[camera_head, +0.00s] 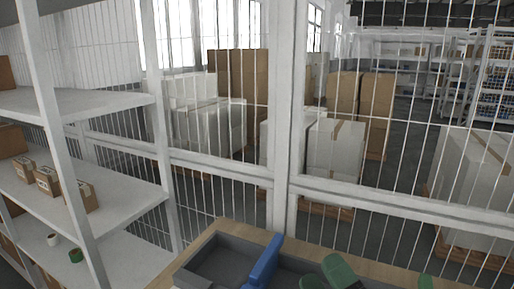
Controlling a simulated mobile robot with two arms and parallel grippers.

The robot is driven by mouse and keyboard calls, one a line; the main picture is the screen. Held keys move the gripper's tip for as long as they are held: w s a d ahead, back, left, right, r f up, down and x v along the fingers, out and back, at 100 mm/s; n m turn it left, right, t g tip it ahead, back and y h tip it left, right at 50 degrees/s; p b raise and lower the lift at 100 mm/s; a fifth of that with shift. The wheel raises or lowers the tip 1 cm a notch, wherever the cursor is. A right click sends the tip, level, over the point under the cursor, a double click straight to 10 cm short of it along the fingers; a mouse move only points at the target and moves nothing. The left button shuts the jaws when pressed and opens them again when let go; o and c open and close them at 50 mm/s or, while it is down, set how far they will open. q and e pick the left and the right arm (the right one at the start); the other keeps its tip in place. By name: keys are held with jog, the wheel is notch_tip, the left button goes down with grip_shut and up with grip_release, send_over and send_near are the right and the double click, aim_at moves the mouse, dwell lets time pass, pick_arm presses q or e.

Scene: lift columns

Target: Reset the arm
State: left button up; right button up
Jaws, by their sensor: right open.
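My right gripper (335,273) is at the bottom edge, right of centre, with green finger parts and a dark body that is mostly cut off by the frame. It is open, and I see nothing held in it. It is over or just in front of a grey tray-like container (222,262) on a wooden-edged table (212,232). An upright blue piece (263,263) stands at the container, left of the gripper. My left gripper is not in view.
A wire mesh fence with white posts (284,120) stands behind the table. Wrapped pallets (334,148) are beyond it.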

jog(key=d+f+m+g+h, duration=0.2)
jog(key=d+f+m+h, duration=0.5)
jog(key=f+m+h, duration=0.4)
jog(key=s+d+f+m+g, duration=0.1)
jog(key=s+f+m+g, duration=0.1)
jog(key=f+g, duration=0.1)
jog(key=s+d+f+m+g, duration=0.1)
jog(key=s+f+m+g, duration=0.1)
jog(key=s+f+m, duration=0.1)
jog(key=s+d+f+m+g+h, duration=0.1)
jog(key=s+f+m+g, duration=0.1)
jog(key=f, duration=0.3)
jog(key=shift+s+m+g, duration=0.3)
jog(key=shift+s+g, duration=0.15)
jog(key=shift+g, duration=0.35)
jog(key=s+f+m+g, duration=0.3)
jog(key=s+f+g, duration=0.3)
jog(key=s, duration=0.4)
notch_tip(320, 180, down, 26)
jog(key=s+g, duration=0.1)
jog(key=g, duration=0.1)
jog(key=s+d+f, duration=0.2)
jog(key=s+f, duration=1.3)
jog(key=shift+s+d+f+g+y, duration=0.15)
jog(key=shift+d+f+g+y, duration=0.15)
jog(key=shift+d, duration=0.05)
